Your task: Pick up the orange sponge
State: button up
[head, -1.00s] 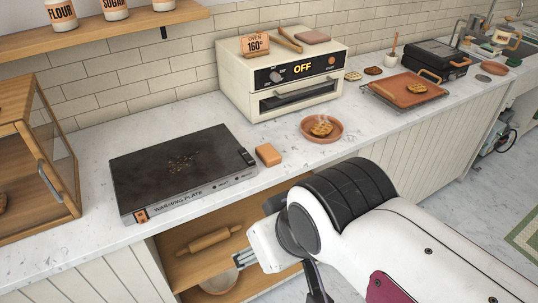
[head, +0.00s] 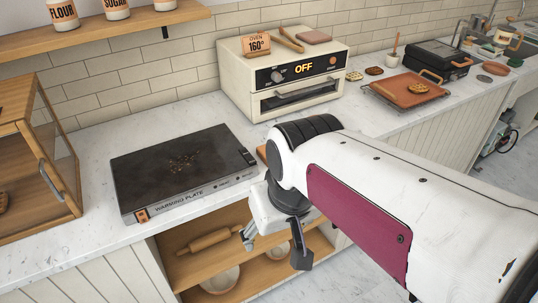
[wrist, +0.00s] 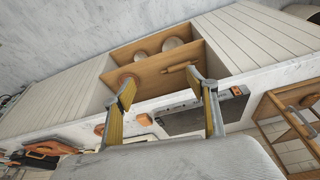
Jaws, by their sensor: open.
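The orange sponge (head: 262,153) is a small block on the white counter, just right of the warming plate. In the head view only a sliver of it shows past my arm. An orange block that looks like it shows in the wrist view (wrist: 144,119), left of the warming plate and between the fingers in the picture. My gripper (head: 275,247) is in front of the counter and below its top, by the open shelf. In the wrist view my gripper (wrist: 163,82) has its two fingers wide apart with nothing held. It is apart from the sponge.
The warming plate (head: 185,170) lies on the counter left of the sponge. The toaster oven (head: 285,80) stands behind. The open shelf (head: 205,262) below holds a rolling pin (head: 209,239) and bowls.

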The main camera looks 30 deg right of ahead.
jog(key=shift+y, duration=0.3)
jog(key=w+d+f, duration=0.3)
jog(key=w+d, duration=0.3)
jog(key=w, duration=0.3)
jog(key=w+d+f, duration=0.3)
jog(key=w+d, duration=0.3)
jog(key=w, duration=0.4)
jog(key=w+d+f, duration=0.3)
jog(key=w+d, duration=0.2)
jog(key=w, duration=0.4)
jog(key=shift+w+d+f, duration=0.4)
jog(key=shift+n+t, duration=0.6)
jog(key=shift+n, duration=0.2)
jog(key=w+r, duration=0.1)
jog(key=w+d+r, duration=0.1)
jog(key=w, duration=0.1)
jog(key=shift+r, duration=0.25)
jog(key=shift+x, duration=1.25)
jog(key=shift+w+f, duration=0.1)
